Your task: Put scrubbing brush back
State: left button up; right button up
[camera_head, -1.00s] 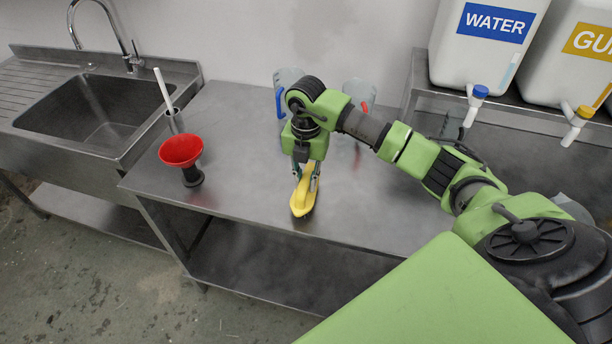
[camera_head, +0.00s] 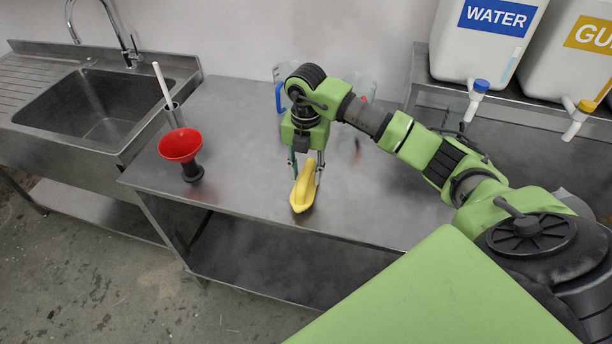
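The yellow scrubbing brush (camera_head: 303,192) lies on the steel table (camera_head: 240,150), near its front edge. My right gripper (camera_head: 305,176) is just above and around the back part of the brush. Its two fingers are spread, one on each side, with a visible gap to the brush, so it is open. The brush's underside is hidden. My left gripper is not in view.
A red funnel on a dark base (camera_head: 181,148) and a metal cup (camera_head: 174,116) with a white stick stand at the left. Clear jugs, one with a blue handle (camera_head: 279,97), stand behind my arm. A sink (camera_head: 100,110) adjoins on the left. White containers (camera_head: 485,50) stand at the back right.

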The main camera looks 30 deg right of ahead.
notch_tip(320, 180, up, 11)
jog(key=b, duration=0.2)
jog(key=shift+f, duration=0.2)
jog(key=shift+s+f, duration=0.1)
dwell(0.3)
